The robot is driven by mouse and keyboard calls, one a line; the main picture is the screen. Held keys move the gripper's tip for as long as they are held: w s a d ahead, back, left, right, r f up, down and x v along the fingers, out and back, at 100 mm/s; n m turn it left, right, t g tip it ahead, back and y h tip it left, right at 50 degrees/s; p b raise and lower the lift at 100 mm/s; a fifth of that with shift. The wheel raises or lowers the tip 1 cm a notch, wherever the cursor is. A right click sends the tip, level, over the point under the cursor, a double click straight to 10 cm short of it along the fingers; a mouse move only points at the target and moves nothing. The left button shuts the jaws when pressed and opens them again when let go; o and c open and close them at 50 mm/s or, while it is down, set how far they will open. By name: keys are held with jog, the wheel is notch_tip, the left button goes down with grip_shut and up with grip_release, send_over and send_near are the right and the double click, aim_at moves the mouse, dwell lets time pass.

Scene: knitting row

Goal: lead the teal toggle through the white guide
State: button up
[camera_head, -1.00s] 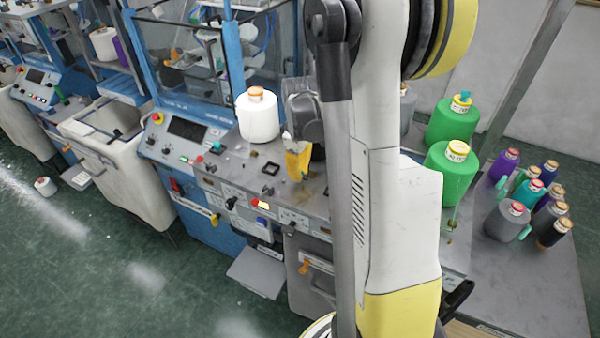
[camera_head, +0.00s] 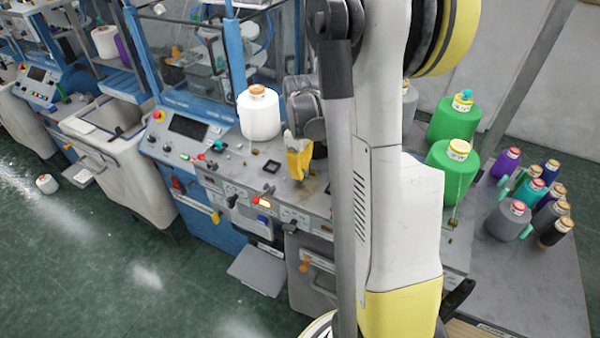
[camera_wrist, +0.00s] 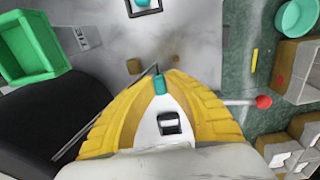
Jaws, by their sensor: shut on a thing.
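My gripper (camera_wrist: 160,82) shows in the wrist view with its two yellow fingers shut on a small teal piece, which looks like the teal toggle (camera_wrist: 159,85). Only part of the toggle shows between the fingertips. In the head view my gripper (camera_head: 297,174) points down just above the grey machine top, right of the white yarn cone; the toggle cannot be made out there. I cannot pick out the white guide with certainty in either view.
A white yarn cone (camera_head: 260,115) stands on the machine top (camera_head: 238,170). Green cones (camera_head: 453,172) stand to the right, behind my arm. In the wrist view a red-knobbed lever (camera_wrist: 262,102) is close right of the fingers, and a green open box (camera_wrist: 30,48) is at upper left.

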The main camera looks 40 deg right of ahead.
aim_at(282, 171)
jog(key=shift+w, duration=0.2)
jog(key=shift+w+a+b, duration=0.15)
jog(key=shift+w+a, duration=0.25)
jog(key=shift+w, duration=0.45)
jog(key=shift+w+a+b, duration=0.15)
jog(key=shift+w+a, duration=0.2)
jog(key=shift+w, duration=0.55)
jog(key=shift+w+a+b, duration=0.15)
jog(key=shift+w+a, duration=0.25)
jog(key=shift+w, duration=0.45)
